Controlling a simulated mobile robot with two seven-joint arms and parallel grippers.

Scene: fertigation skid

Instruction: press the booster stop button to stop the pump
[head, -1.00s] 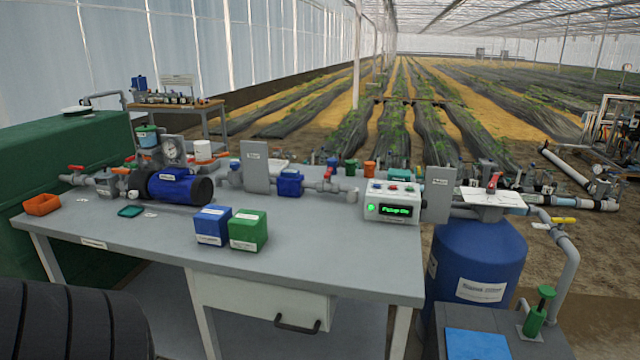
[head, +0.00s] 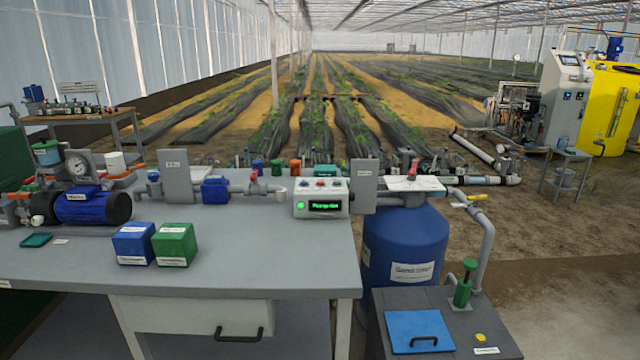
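A white control box (head: 333,190) stands at the right end of the grey bench, with small buttons on its sloped top, among them a red button (head: 320,184). Its front has a lit green round lamp (head: 300,206) and a dark display (head: 325,206) with green text too small to read surely. Which button is the booster stop cannot be told from here. A blue pump motor (head: 88,207) with a black end lies at the bench's left. Neither of my grippers is in view.
The grey bench (head: 250,255) has a drawer with a dark handle. A blue box (head: 133,243) and a green box (head: 174,244) sit on it. A blue tank (head: 405,245) and a low dark cabinet (head: 440,325) stand to the right.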

